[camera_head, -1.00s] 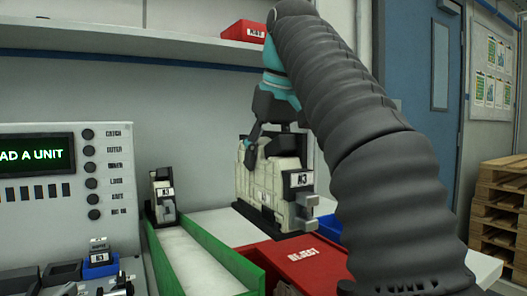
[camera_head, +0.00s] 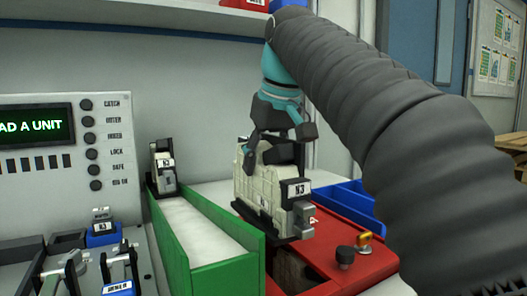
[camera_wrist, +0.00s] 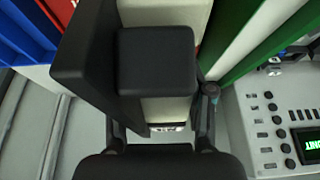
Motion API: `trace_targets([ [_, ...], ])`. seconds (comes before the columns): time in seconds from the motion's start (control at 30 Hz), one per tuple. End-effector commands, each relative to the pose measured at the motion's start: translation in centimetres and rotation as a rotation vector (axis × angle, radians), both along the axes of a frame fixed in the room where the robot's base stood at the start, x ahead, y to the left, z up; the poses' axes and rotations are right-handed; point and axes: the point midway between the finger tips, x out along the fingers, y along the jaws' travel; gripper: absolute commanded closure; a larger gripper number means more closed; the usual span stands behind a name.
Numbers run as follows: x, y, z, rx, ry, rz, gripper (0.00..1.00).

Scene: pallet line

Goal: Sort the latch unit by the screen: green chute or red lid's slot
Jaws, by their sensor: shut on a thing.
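The latch unit (camera_head: 262,188), a cream block with black ends, a grey latch and an N3 label, hangs upright in my gripper (camera_head: 277,148). My gripper is shut on its top. In the head view it appears in front of the gap between the green chute (camera_head: 225,272) and the red box (camera_head: 375,262). Whether it touches either is unclear. A dark opening shows in the red box below the unit. The screen (camera_head: 35,126) shows green text, cut off at left, ending "AD A UNIT". In the wrist view my gripper (camera_wrist: 160,140) and dark parts hide much of the unit.
A second labelled unit (camera_head: 163,167) stands at the chute's far end. A blue bin (camera_head: 345,198) is behind the red box. A button panel (camera_head: 110,150) and fixtures with blue parts (camera_head: 103,230) are at left. A shelf (camera_head: 150,20) runs above.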

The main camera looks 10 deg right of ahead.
Motion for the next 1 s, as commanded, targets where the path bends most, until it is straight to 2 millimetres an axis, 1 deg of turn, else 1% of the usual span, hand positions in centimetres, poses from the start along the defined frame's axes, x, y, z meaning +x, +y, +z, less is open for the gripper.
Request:
trace_targets([
  [0.03,-0.1,0.0,-0.6,0.0,0.0,0.0,0.98],
  [0.2,0.0,0.0,-2.0,0.0,0.0,0.0,0.98],
  [1.0,0.0,0.0,-7.9,0.0,0.0,0.0,0.98],
])
